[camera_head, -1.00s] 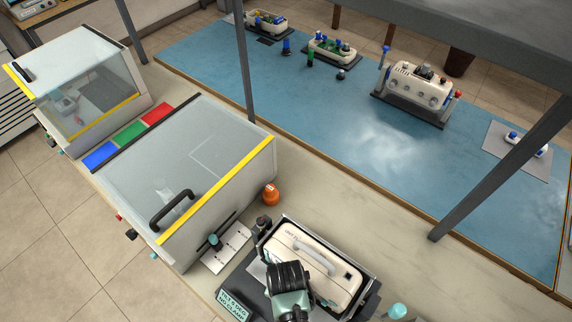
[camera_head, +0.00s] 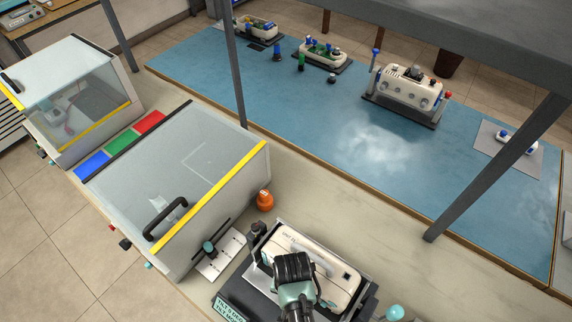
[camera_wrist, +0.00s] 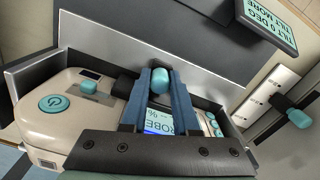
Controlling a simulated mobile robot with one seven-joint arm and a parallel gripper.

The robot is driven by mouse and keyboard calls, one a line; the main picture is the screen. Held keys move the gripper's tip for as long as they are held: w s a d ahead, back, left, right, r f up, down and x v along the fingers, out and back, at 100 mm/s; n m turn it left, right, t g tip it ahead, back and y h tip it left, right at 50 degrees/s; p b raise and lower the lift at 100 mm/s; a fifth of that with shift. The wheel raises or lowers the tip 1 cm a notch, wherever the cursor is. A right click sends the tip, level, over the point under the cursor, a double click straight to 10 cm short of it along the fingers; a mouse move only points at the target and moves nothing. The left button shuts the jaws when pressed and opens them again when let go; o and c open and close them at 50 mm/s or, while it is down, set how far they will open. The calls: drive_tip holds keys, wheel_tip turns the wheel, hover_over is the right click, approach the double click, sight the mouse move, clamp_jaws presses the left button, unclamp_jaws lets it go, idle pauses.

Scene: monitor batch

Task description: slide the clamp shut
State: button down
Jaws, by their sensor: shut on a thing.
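In the wrist view, the blue fingers of my gripper (camera_wrist: 160,84) are shut on a teal knob (camera_wrist: 160,77) that looks like the clamp's handle. The knob is at the inner side of a grey metal cradle (camera_wrist: 110,45), beside the cream monitor (camera_wrist: 45,128). The monitor lies in the cradle, with a teal power button and a partly covered screen facing the wrist camera. The fingers hide the clamp's track, so I cannot tell how far it has slid. In the head view, my dark gripper body (camera_head: 293,268) is above the monitor (camera_head: 335,287) and hides the knob.
A tilt display (camera_head: 229,308) reading "TILT MORE" is by the cradle. A white slotted plate with a teal knob (camera_head: 208,247) is left of it. A glass-topped box (camera_head: 190,160) and an orange dome (camera_head: 265,200) stand beyond.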

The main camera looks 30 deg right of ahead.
drive_tip(key=c, duration=0.7)
unclamp_jaws()
wheel_tip(320, 180, up, 13)
drive_tip(key=shift+b, duration=0.35)
